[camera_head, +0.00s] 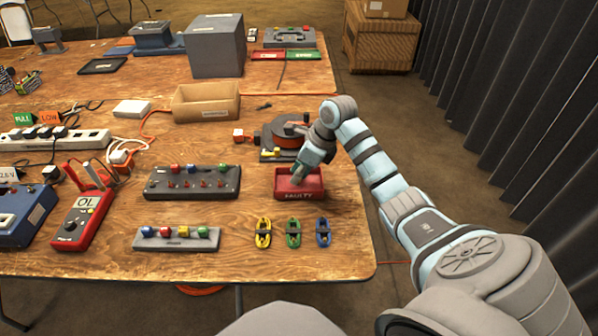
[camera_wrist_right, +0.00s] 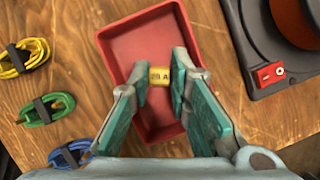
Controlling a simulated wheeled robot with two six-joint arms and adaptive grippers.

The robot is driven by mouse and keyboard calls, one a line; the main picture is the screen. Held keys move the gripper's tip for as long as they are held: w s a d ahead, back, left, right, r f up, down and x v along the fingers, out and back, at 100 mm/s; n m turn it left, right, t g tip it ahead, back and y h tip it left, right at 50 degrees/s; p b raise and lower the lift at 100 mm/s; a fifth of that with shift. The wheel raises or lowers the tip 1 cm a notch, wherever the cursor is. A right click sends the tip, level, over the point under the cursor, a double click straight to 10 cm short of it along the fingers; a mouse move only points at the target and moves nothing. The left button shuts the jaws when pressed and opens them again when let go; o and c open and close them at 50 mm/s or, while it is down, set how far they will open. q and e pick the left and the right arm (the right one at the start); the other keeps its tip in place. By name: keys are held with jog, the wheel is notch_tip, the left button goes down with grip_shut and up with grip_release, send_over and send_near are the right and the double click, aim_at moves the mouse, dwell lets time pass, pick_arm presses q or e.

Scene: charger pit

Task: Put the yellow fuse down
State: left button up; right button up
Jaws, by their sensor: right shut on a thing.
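The yellow fuse (camera_wrist_right: 159,76), marked "20 A", is held between the fingertips of my right gripper (camera_wrist_right: 160,80). In the right wrist view it shows over the inside of the red tray, which looks empty otherwise. The red tray (camera_head: 299,195) carries the word FAULTY on its front; its rim also shows in the right wrist view (camera_wrist_right: 108,42). In the head view my right gripper (camera_head: 300,174) points down at the tray, and the fuse is hidden there. How high the fuse is above the tray floor I cannot tell. My left gripper is out of view.
A dark panel (camera_head: 205,195) with fuses is left of the tray, and a grey rack (camera_head: 160,243) with coloured fuses is nearer. Yellow (camera_head: 263,233), green (camera_head: 293,233) and blue (camera_head: 323,233) cable bundles lie in front.

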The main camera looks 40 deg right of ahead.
jog(key=shift+f, duration=0.3)
jog(key=o, duration=0.8)
jog(key=shift+o, duration=0.2)
jog(key=shift+r+p, duration=0.5)
jog(key=shift+r, duration=0.35)
jog(key=p+v, duration=0.1)
jog(key=v, duration=1)
jog(key=shift+s+d+r+p, duration=0.15)
jog(key=shift+r+p, duration=0.1)
jog(key=shift+p, duration=0.15)
jog(key=shift+f, duration=0.1)
